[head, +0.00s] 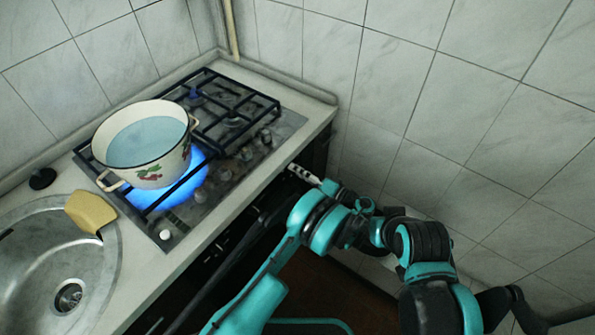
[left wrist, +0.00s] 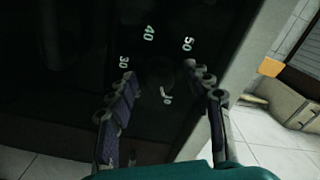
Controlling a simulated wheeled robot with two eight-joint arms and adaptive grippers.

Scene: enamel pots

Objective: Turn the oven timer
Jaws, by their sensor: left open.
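The oven timer (left wrist: 164,76) shows in the left wrist view as a dark, poorly lit dial. Its pale marks 30, 40 and 50 are readable, and a small light mark lies near its centre. The knob itself is hard to make out. My left gripper (left wrist: 170,97) is open, with one finger on each side of the dial's middle; I cannot tell whether either finger touches it. In the head view the left gripper (head: 304,174) is at the oven front just below the counter edge, and the timer is hidden there. My right gripper is not in view.
A gas hob (head: 235,118) sits on the counter, with a lit blue flame under an enamel pot (head: 170,168) of water. Tiled walls close the corner behind and to the right.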

